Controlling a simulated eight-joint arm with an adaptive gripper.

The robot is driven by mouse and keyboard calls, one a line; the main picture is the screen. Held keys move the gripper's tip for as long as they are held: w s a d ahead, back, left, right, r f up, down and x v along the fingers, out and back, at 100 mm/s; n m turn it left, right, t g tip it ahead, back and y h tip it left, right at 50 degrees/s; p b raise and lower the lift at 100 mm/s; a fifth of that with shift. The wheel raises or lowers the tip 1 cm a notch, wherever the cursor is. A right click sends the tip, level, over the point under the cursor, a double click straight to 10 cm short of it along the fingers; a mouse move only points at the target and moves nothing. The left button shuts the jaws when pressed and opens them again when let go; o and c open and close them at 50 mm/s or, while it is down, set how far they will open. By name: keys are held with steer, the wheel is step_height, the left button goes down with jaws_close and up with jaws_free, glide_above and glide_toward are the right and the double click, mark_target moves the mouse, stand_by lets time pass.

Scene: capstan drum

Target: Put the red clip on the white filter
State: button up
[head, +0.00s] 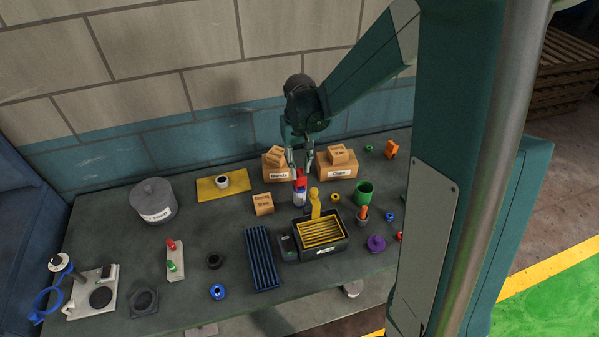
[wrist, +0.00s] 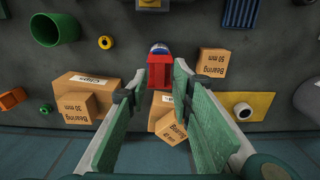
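The red clip (head: 300,180) shows at the top of the white filter (head: 299,198), a small upright white and blue cylinder on the table. In the wrist view the red clip (wrist: 160,74) lies between my fingertips, and a white and blue rounded edge of the filter (wrist: 160,47) shows just beyond it. My gripper (head: 301,165) comes down from above; its fingers also show in the wrist view (wrist: 160,84), one on each side of the clip. They look open, with narrow gaps beside the clip. I cannot tell whether the clip is fully seated.
Cardboard boxes (head: 337,170) stand close behind, against the wall. A black bin (head: 341,241) with a yellow ridged insert and a yellow upright piece stands just in front. A green cup (head: 364,194) is to the right, a small box (head: 263,204) to the left.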

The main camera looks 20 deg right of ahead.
mark_target(300, 175)
step_height(300, 175, up, 8)
stand_by(0.5)
steer(key=shift+r, duration=0.1)
stand_by(0.5)
steer(key=s+r+t, duration=0.3)
steer(key=s+r, duration=0.2)
steer(key=s, duration=0.8)
steer(key=s+r+t, duration=0.4)
steer(key=s+r, duration=0.2)
steer(key=s, duration=0.6)
steer(key=shift+s, duration=0.35)
steer(key=shift+f, duration=0.1)
